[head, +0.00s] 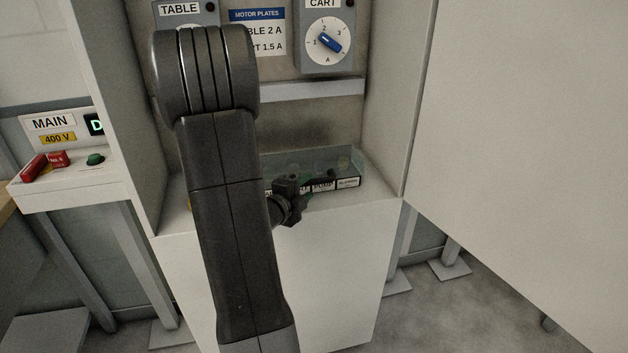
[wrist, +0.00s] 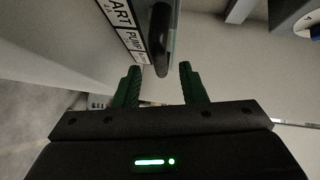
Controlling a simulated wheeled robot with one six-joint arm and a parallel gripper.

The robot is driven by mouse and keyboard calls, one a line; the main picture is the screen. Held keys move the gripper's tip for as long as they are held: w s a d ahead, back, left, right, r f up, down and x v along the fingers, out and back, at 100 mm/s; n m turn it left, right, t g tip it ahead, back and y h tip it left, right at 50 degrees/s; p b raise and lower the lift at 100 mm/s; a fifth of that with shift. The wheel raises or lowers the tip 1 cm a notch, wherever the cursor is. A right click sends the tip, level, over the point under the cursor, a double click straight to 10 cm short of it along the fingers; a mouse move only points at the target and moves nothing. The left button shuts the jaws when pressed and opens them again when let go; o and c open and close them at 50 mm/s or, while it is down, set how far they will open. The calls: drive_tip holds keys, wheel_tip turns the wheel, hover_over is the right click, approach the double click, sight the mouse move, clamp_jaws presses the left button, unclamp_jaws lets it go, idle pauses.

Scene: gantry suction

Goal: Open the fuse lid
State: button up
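The fuse lid (head: 340,160) is a clear, low cover on the shelf of the cabinet, with a row of white labels along its front. It looks shut. My gripper (head: 322,184) is at its front edge, partly hidden behind my arm. In the wrist view my gripper (wrist: 158,74) has its two green fingers apart. A dark handle bar (wrist: 161,45) at the lid's edge reaches down to the gap between the fingertips. I cannot tell whether a finger touches it. The left part of the lid is hidden by my arm.
A dial (head: 327,42) with a blue knob is on the cabinet's back wall above the lid. A pale panel (head: 520,140) stands close on the right. The main switch box (head: 75,165) with red and green controls is at the left.

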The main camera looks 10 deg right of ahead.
sight(312, 184)
drive_tip(key=shift+x, duration=2.35)
clamp_jaws()
